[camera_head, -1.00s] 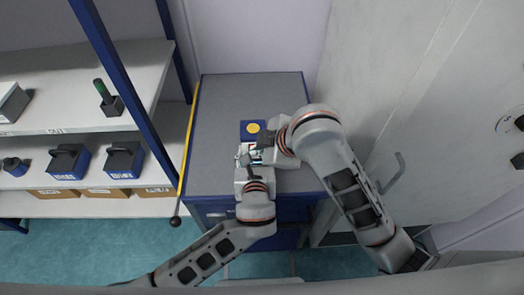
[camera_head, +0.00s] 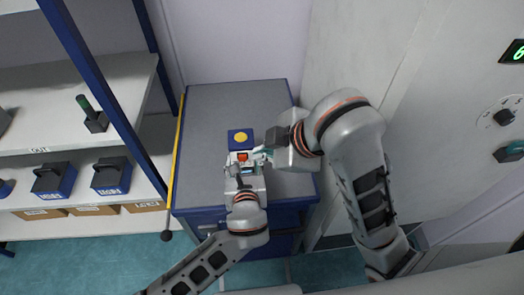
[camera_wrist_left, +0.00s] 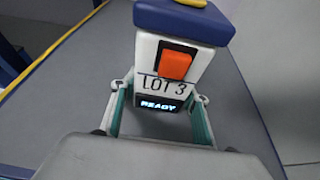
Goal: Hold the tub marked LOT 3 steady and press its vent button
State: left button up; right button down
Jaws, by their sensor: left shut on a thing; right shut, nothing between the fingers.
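The tub marked LOT 3 (camera_head: 241,137) stands on the grey bench top. It has a blue lid with a yellow disc and a white front. In the left wrist view the tub (camera_wrist_left: 182,22) shows an orange button (camera_wrist_left: 175,65), the LOT 3 label and a small display reading READY. My left gripper (camera_head: 242,170) is shut on the tub; its teal-padded fingers (camera_wrist_left: 158,112) flank the white body. My right gripper (camera_head: 262,153) is shut and empty, at the tub's right side near the orange button. I cannot tell whether its tips touch the tub.
The bench top (camera_head: 205,120) is otherwise clear. A shelf unit (camera_head: 70,115) at left holds dark-handled blue tubs (camera_head: 111,177) and a green-topped device (camera_head: 94,118). A pale cabinet wall (camera_head: 440,90) with a dial and green display rises close on the right.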

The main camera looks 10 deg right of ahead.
pick_arm(q)
jog(key=shift+a+f, duration=0.15)
jog(key=o, duration=1.6)
jog(key=shift+c, duration=0.2)
